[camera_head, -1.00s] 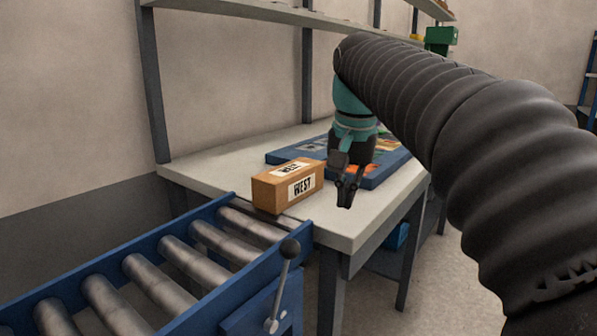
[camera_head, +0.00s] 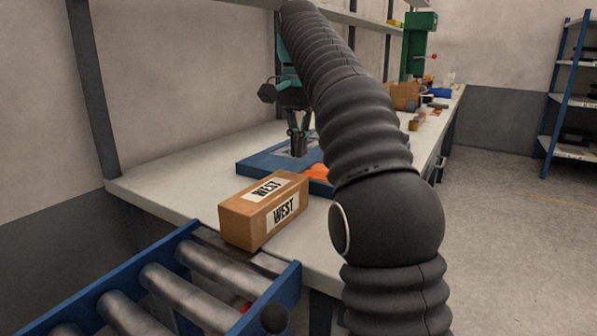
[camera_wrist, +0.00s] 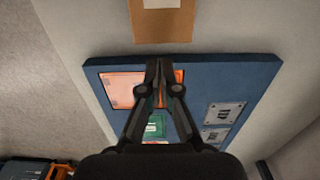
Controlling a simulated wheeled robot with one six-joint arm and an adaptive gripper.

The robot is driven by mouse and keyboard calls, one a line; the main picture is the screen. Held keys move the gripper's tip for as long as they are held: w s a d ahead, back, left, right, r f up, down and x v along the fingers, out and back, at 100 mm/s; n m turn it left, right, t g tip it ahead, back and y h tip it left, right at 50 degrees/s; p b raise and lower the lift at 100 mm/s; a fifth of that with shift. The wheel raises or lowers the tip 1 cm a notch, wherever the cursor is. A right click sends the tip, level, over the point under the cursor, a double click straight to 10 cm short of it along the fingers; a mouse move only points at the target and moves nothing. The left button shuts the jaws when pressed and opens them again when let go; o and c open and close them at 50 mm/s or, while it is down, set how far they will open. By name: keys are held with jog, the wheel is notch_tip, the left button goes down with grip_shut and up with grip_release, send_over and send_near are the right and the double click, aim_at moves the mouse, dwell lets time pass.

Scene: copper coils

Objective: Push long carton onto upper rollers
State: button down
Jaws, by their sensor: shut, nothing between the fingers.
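The long carton (camera_head: 262,210), brown with white WEST labels, lies on the near end of the white bench, close to the upper rollers (camera_head: 217,270). Its near end is at the bench edge beside the rollers. In the wrist view part of the carton (camera_wrist: 146,34) shows at the top. My gripper (camera_head: 298,150) is shut and empty, pointing down behind the carton, above the blue board. It also shows in the wrist view (camera_wrist: 157,66). It appears apart from the carton.
The blue board (camera_head: 250,165) with flat coloured pieces lies behind the carton. Shelf posts (camera_head: 92,95) stand at the bench's back edge. A green machine (camera_head: 419,45) and small boxes are further along the bench. A lever knob (camera_head: 274,319) stands by the rollers.

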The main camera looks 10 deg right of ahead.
aim_at(299, 188)
notch_tip(299, 188, down, 10)
jog(key=b, duration=0.3)
jog(key=shift+d+r, duration=0.1)
dwell(0.4)
